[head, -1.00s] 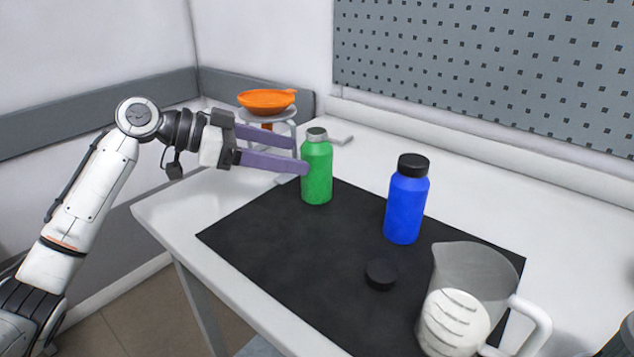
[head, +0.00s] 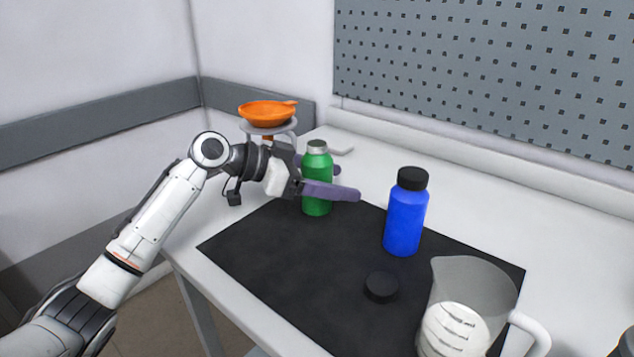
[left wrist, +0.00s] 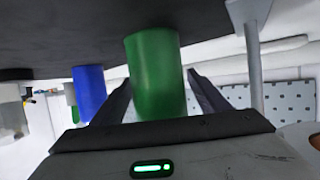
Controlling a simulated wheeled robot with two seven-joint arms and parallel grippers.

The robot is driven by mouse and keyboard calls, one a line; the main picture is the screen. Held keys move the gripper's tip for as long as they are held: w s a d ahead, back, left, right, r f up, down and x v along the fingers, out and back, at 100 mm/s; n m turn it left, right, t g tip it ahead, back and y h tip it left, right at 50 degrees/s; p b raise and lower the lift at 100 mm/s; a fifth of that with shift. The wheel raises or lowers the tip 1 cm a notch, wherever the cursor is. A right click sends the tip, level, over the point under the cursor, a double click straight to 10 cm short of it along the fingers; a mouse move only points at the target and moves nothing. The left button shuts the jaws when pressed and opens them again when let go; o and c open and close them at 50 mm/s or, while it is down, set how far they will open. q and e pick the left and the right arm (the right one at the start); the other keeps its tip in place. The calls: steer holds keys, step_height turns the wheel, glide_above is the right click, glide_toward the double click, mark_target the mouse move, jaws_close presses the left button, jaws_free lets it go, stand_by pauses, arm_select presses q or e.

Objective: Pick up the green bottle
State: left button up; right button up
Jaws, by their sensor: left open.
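The green bottle (head: 317,206) stands upright at the back left edge of the black mat (head: 290,268), its silver neck uncapped by any black lid. My left gripper (head: 349,182) is open, with its purple fingers on either side of the bottle. The near finger crosses in front of the bottle and the far finger shows partly behind it. In the left wrist view the green bottle (left wrist: 156,75) stands between the two dark fingers, close to the palm. A gap shows between it and the right finger; contact on the left is unclear. My right gripper is out of view.
A blue bottle (head: 405,220) with a black lid stands right of the gripper. A loose black lid (head: 381,287) and a clear jug (head: 468,310) with white contents are nearer. An orange dish (head: 267,113) on a scale stands behind the arm.

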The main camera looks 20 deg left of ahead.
arm_select(q)
steer(key=c, duration=1)
steer(key=shift+r, duration=0.1)
steer(key=c, duration=0.3)
steer(key=shift+r, duration=0.2)
steer(key=shift+c, duration=0.2)
